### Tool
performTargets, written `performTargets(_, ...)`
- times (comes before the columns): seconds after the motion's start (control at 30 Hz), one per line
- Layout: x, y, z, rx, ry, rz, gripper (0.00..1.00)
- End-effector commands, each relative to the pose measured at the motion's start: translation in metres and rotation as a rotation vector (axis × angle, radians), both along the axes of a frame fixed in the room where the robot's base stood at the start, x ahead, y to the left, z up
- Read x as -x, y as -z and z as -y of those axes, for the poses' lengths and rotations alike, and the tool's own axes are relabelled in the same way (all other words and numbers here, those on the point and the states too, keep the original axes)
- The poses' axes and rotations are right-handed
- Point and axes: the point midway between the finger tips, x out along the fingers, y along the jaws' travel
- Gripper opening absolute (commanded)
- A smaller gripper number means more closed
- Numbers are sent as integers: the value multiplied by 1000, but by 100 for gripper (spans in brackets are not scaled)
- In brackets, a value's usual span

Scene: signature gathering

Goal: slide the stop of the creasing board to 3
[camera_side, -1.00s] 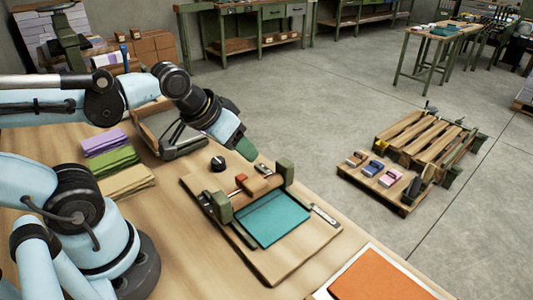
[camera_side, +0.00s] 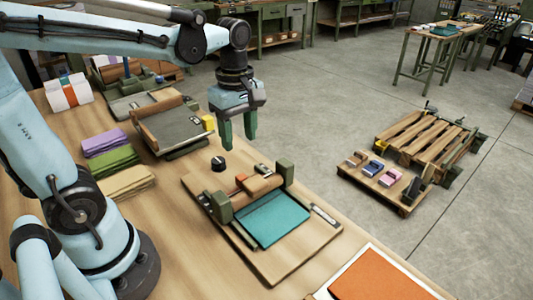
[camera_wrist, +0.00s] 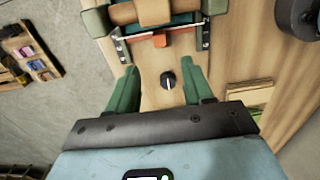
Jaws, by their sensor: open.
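A wooden board (camera_side: 285,268) lies on the bench, with a teal sheet (camera_side: 272,218), green end blocks and a wooden roller across it. A small orange-red tab (camera_side: 240,178) sits by the roller; in the wrist view the tab (camera_wrist: 160,40) is on a cross strip. Behind stands a grey board (camera_side: 165,123) with a wooden bar and a yellow block (camera_side: 208,122) at its right end. I cannot tell for sure which part is the stop, and no numbers are readable. My gripper (camera_side: 238,142) points down, open and empty, above the wooden board's far end.
A black knob (camera_side: 218,163) with a white mark stands at the wooden board's far corner, below my gripper. Purple, green and tan stacks (camera_side: 110,158) lie left. An orange sheet (camera_side: 380,277) lies at front right. Floor and pallets are beyond the bench.

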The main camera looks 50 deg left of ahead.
Motion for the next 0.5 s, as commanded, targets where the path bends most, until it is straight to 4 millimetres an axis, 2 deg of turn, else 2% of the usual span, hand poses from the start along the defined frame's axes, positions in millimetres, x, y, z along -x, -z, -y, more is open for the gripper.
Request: performTargets(0.5, 0, 71, 0, 0, 4, 3, 51)
